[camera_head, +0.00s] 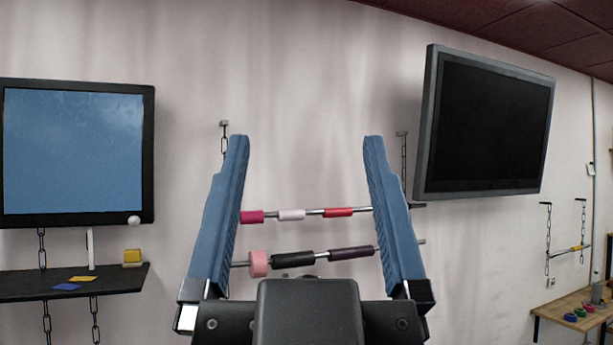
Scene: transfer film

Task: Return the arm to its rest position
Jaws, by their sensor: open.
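My gripper (306,140) is in the middle of the head view, pointing up and away. Its two blue fingers stand wide apart, and nothing is held between them. The gripper's dark body shows at the bottom centre. Only this end of the arm is in view; the rest of the arm is out of the picture.
Through the gap, two rods with film rolls (292,215) hang on chains at the wall. A blue-lit screen (74,150) and black shelf (50,285) are left. A dark screen (493,128) hangs right. A wooden table (572,303) with small coloured rings stands lower right.

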